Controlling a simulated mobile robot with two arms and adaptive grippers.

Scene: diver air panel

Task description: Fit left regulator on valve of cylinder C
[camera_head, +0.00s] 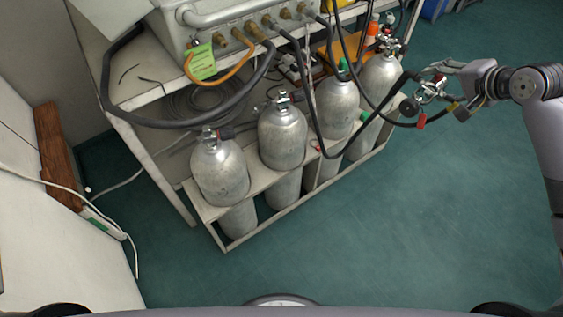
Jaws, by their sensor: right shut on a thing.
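Several grey gas cylinders stand upright in a row in a rack below the panel. No letters are readable on them, so I cannot tell which is C. The third from the left (338,108) has green at its top. The first (219,172) and second (283,138) have bare-looking metal valves. The fourth (380,78) has fittings and hoses at its top. My right gripper (440,88) is shut on a metal regulator (428,92) with a black hose and a red tag (421,122). It holds the regulator in the air, right of the fourth cylinder and apart from it. My left gripper is out of view.
The metal air panel (235,40) with hose fittings and a green tag (201,62) sits on the shelf above. Black hoses loop down in front of the cylinders. The rack's front rail (300,204) borders them. The green floor at the right is clear.

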